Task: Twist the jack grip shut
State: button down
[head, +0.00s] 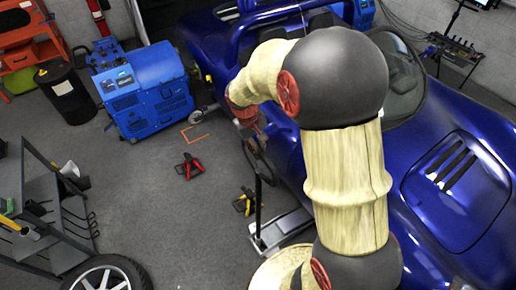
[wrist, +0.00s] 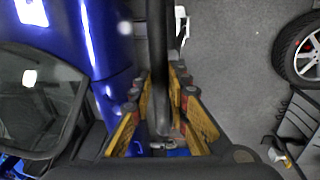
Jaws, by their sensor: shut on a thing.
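The floor jack (head: 285,228) sits on the grey floor beside the blue car, with its dark handle (head: 258,195) standing up from it. The top of the handle is hidden behind my arm and gripper in the head view. My gripper (head: 255,143) is at the upper end of the handle. In the wrist view, the dark jack grip (wrist: 160,55) runs between my yellow fingers (wrist: 160,100), which are shut on it. I cannot tell how far the grip is turned.
The blue car (head: 460,190) stands close on the right. A red jack stand (head: 189,166) and a yellow one (head: 246,202) are on the floor to the left. A blue machine (head: 150,90), a grey cart (head: 50,205) and a wheel (head: 105,275) stand farther left. Open floor lies between.

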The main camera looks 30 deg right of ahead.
jog(key=c, duration=1.7)
grip_release()
jog(key=r, duration=0.4)
jog(key=a+r, duration=0.1)
jog(key=r, duration=0.3)
jog(key=a+r, duration=0.1)
jog(key=r, duration=0.2)
jog(key=shift+a+r, duration=0.15)
jog(key=shift+r, duration=0.25)
jog(key=s+a+f+t+b, duration=0.2)
jog(key=s+a+f+b, duration=0.1)
jog(key=s+b, duration=0.3)
jog(key=s+a+f+t+y+b, duration=0.1)
jog(key=s+a+f+b, duration=0.2)
jog(key=s+b, duration=0.3)
jog(key=s+a+f+t+y+b, duration=0.1)
jog(key=s+a+f+t+b, duration=0.1)
jog(key=s+a+f+b, duration=0.2)
jog(key=shift+s+a+t+b, duration=0.15)
jog(key=shift+s+a+b, duration=0.15)
jog(key=shift+s+b, duration=0.5)
jog(key=shift+s+a+t+b, duration=0.15)
jog(key=shift+s+a+b, duration=0.25)
jog(key=shift+s, duration=0.7)
